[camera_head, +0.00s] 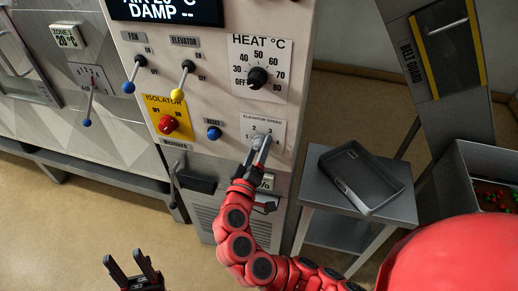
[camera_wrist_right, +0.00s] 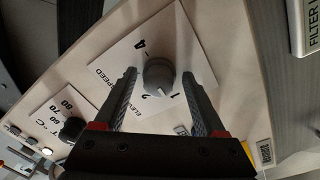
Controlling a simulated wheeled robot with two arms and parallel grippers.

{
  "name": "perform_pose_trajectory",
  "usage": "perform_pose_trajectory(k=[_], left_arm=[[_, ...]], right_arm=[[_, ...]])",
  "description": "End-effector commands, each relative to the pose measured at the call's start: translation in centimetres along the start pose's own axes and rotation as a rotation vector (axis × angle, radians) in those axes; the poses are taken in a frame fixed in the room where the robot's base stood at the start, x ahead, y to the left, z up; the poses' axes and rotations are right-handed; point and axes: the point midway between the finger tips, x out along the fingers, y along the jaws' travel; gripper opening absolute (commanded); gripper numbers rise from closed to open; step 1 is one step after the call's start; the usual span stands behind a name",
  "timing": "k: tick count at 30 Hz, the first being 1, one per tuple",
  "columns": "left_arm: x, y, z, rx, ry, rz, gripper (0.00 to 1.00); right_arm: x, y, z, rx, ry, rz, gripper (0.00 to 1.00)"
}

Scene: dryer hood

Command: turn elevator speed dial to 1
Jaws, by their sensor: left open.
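The elevator speed dial (camera_wrist_right: 157,72) is a round grey knob on a white plate (camera_head: 272,131) on the control panel. In the right wrist view its pale mark points down towards the gap between the 1 and the 2; the exact setting is hard to tell. My right gripper (camera_head: 261,145) is at the dial, partly hiding it in the head view. In the wrist view its two fingers (camera_wrist_right: 159,78) stand apart on either side of the knob, with a visible gap on each side. My left gripper (camera_head: 133,268) is open and empty at the bottom, away from the panel.
Above the dial is the heat dial (camera_head: 257,77). To its left are the blue reset button (camera_head: 214,132), red isolator knob (camera_head: 168,124), and yellow elevator lever (camera_head: 178,95). A grey table (camera_head: 330,203) with a dark tray (camera_head: 362,172) stands at right.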

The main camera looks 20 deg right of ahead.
Motion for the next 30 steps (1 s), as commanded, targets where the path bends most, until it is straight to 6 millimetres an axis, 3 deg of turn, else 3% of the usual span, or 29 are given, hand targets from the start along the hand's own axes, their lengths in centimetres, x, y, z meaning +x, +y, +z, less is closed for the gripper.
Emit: perform_pose_trajectory(k=[8, 13, 20, 30], left_arm=[[0.0, 0.0, 0.0, 0.0, 0.0, 0.0, 0.5], [-0.7, 0.0, 0.1, 0.0, 0.0, 0.0, 0.5], [-2.4, 0.1, 0.4, 0.0, 0.0, 0.0, 0.5], [-3.5, 0.2, 0.6, 0.0, 0.0, 0.0, 0.5]], right_arm=[[0.0, 0.0, 0.0, 0.001, 0.0, 0.0, 0.76], [-1.3, -0.2, 0.0, 0.001, 0.003, -0.001, 0.76], [-6.2, -0.4, 0.0, 0.004, 0.009, -0.004, 0.76], [-13.3, -0.4, 0.0, 0.004, 0.003, -0.008, 0.76]])
